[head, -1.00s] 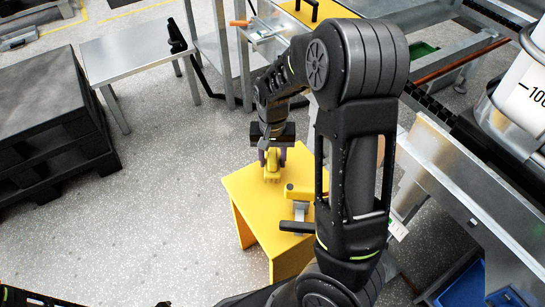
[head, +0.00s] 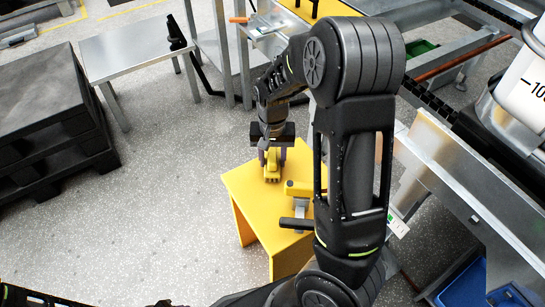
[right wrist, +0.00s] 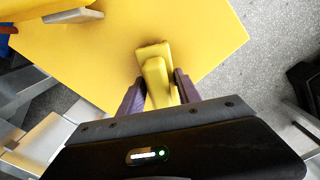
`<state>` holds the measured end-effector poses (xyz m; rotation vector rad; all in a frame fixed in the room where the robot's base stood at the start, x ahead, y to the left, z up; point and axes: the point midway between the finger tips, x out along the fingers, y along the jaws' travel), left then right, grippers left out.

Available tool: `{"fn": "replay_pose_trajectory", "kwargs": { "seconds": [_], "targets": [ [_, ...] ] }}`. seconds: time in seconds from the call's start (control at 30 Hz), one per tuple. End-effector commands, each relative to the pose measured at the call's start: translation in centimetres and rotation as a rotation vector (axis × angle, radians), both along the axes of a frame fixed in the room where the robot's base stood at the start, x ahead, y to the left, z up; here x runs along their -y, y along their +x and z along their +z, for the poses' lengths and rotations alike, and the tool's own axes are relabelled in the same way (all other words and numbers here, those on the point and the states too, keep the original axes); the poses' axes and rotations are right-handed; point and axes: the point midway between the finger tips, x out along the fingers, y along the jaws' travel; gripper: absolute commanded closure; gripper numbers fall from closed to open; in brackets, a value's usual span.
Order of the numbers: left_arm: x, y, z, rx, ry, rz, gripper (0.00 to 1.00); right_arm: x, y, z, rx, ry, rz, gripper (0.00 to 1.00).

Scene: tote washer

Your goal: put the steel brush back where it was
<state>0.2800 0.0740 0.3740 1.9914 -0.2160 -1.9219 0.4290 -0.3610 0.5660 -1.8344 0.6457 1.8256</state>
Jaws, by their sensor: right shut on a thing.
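My right gripper (head: 272,168) is over the far left part of a yellow table (head: 247,190). Its purple fingers are shut on a yellow thing (right wrist: 157,75), which also shows in the head view (head: 272,174). I see no bristles on it, so I cannot tell whether it is the steel brush. Its lower end is at or just above the tabletop; I cannot tell whether it touches. My left gripper is not in view.
A tool with a yellow body (head: 298,188) and a black part lies on the same table, close to the right gripper. A steel bench (head: 130,50) and dark pallets (head: 50,100) are at left. An orange-handled thing (head: 239,20) is at the top. Open floor lies left of the table.

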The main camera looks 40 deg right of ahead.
Motion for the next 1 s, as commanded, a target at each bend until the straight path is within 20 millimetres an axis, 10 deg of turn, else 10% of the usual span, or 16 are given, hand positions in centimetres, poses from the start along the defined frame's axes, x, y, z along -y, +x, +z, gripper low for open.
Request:
{"fn": "replay_pose_trajectory", "kwargs": {
  "seconds": [0.7,0.73,1.0],
  "targets": [
    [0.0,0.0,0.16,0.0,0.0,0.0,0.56,-0.01,0.02,-0.28,0.001,0.0,0.0,1.0],
    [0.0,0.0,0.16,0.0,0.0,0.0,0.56,0.0,0.02,-0.28,0.001,-0.001,0.0,0.57],
    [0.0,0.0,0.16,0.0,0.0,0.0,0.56,0.0,0.02,-0.28,0.0,0.0,0.0,0.35]
  ]
}}
